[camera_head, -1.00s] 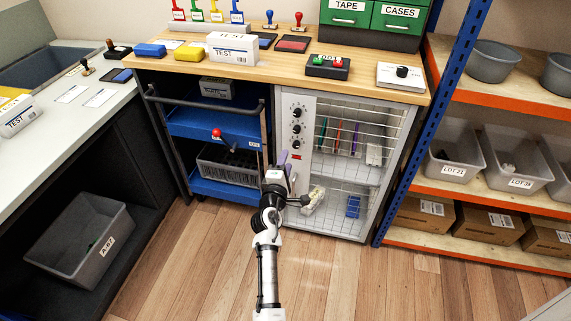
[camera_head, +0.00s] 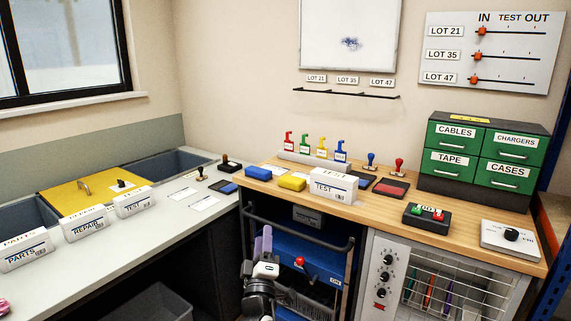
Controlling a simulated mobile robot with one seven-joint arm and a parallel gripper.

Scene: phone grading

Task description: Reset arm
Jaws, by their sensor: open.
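My gripper (camera_head: 263,240) shows at the bottom centre, with its lavender fingers pointing up above a white and black wrist. It is open, and I see nothing between its fingers. It appears in front of the dark cart frame and blue shelves (camera_head: 300,252), left of a red-knobbed lever (camera_head: 299,262). Whether it touches the cart cannot be told. The rest of my arm runs out of the bottom of the picture.
A wooden bench (camera_head: 440,230) holds a white TEST box (camera_head: 333,188), a button box (camera_head: 426,217) and green drawers (camera_head: 484,150). A wire-fronted cabinet (camera_head: 385,262) stands below. The grey counter (camera_head: 150,222) at left carries PARTS (camera_head: 25,252) and REPAIR (camera_head: 88,226) boxes.

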